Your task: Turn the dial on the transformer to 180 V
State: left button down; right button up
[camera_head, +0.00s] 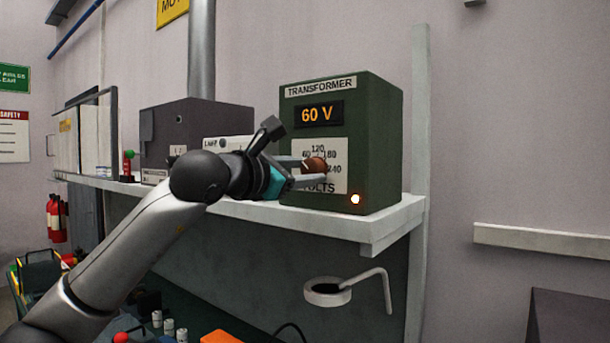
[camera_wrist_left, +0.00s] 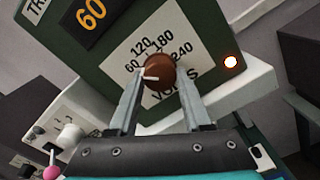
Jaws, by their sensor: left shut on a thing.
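The green transformer (camera_head: 375,130) stands on the wall shelf, with its front showing a display (camera_head: 318,114) that reads 60 V. Below the display is a white dial plate (camera_head: 335,184) marked 60, 120, 180, 240 and VOLTS. The brown dial (camera_head: 315,164) sits on the plate; in the left wrist view the dial (camera_wrist_left: 159,72) has a pale pointer line aimed at the 60 mark. My left gripper (camera_head: 312,168) is shut on the dial, with one finger on each side in the left wrist view (camera_wrist_left: 158,88). My right gripper is not in view.
An orange-white indicator lamp (camera_head: 355,198) glows at the transformer's lower right. A white ring holder (camera_head: 328,291) is below the shelf. The wall to the right is open.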

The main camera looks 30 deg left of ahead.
pick_arm(q)
jog(key=m, duration=0.4)
jog(key=shift+r+m, duration=0.1)
jog(key=shift+m, duration=0.2)
jog(key=m, duration=0.4)
jog(key=shift+m, duration=0.3)
jog(key=m+p, duration=0.1)
jog(key=m, duration=0.3)
jog(key=shift+r+m, duration=0.1)
jog(key=shift+m, duration=0.2)
jog(key=shift+m+p, duration=0.3)
jog(key=shift+m, duration=1.8)
jog(key=shift+c, duration=1.7)
grip_release()
jog(key=shift+s, duration=0.1)
